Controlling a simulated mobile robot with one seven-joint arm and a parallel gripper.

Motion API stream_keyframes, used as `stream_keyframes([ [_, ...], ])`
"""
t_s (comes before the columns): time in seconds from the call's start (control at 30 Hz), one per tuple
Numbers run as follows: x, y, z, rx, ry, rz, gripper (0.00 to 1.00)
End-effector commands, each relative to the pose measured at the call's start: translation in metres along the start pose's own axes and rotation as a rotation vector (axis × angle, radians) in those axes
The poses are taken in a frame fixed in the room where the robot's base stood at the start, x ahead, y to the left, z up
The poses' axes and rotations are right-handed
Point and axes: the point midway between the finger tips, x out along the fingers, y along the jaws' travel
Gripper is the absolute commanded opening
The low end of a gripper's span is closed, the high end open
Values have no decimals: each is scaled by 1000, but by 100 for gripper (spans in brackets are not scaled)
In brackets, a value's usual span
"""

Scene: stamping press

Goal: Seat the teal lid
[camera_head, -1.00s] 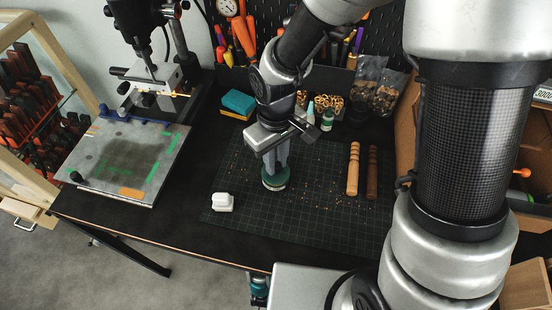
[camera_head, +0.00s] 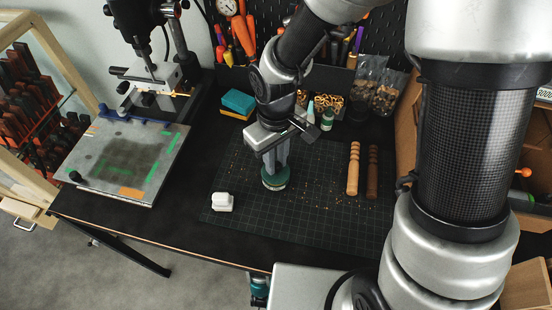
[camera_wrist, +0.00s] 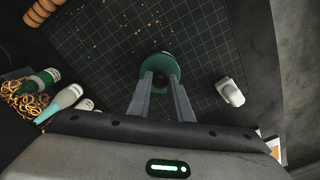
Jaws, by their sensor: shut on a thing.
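The teal lid (camera_head: 275,178) is a round disc low over the dark gridded cutting mat (camera_head: 305,220). A pale rim shows under it in the head view, which looks like the top of a tin; most of that lower part is hidden. My gripper (camera_head: 275,168) points down and is shut on the lid. In the wrist view the lid (camera_wrist: 158,69) sits between the tips of my two fingers (camera_wrist: 160,85). I cannot tell whether the lid lies fully flat on what is under it.
A white block (camera_head: 222,202) lies left of the lid. Two wooden handles (camera_head: 353,170) lie to the right among crumbs. Small bottles (camera_head: 327,120), brass rings and bags (camera_head: 372,85) stand behind. A press plate (camera_head: 125,160) is at left. The mat's front is clear.

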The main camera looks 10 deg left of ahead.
Motion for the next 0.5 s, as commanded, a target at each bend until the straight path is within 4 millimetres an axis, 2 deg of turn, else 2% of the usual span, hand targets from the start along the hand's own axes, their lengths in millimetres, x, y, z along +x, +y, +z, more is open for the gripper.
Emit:
stream_keyframes([
  [0.47, 12, 0, 0, 0, 0, 0, 0],
  [0.5, 12, 0, 0, 0, 0, 0, 24],
])
